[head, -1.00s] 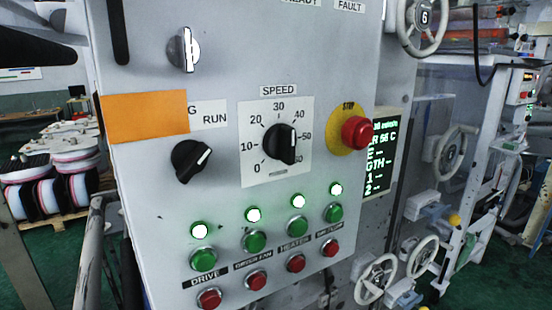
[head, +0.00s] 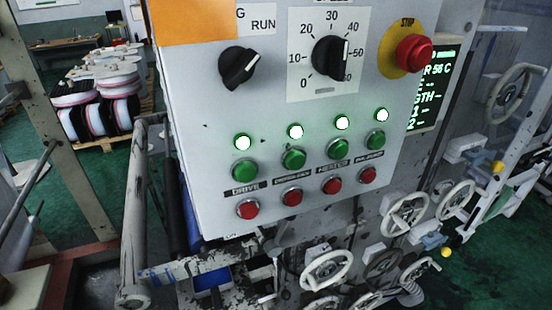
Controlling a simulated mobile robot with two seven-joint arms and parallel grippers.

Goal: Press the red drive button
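The red drive button (head: 248,209) is at the lower left of the grey control panel (head: 215,110), at the left end of a row of red buttons. The DRIVE label (head: 245,189) is just above it. Above the label are the green drive button (head: 245,168) and a lit white-green lamp (head: 242,142). Nothing covers the red drive button. Neither of my grippers shows in the head view.
Other red buttons, such as the one at the right end (head: 367,175), sit close by. A red stop button (head: 413,53) stands out at upper right. Handwheels (head: 326,269) and pipework lie below the panel. A metal frame (head: 133,215) stands left.

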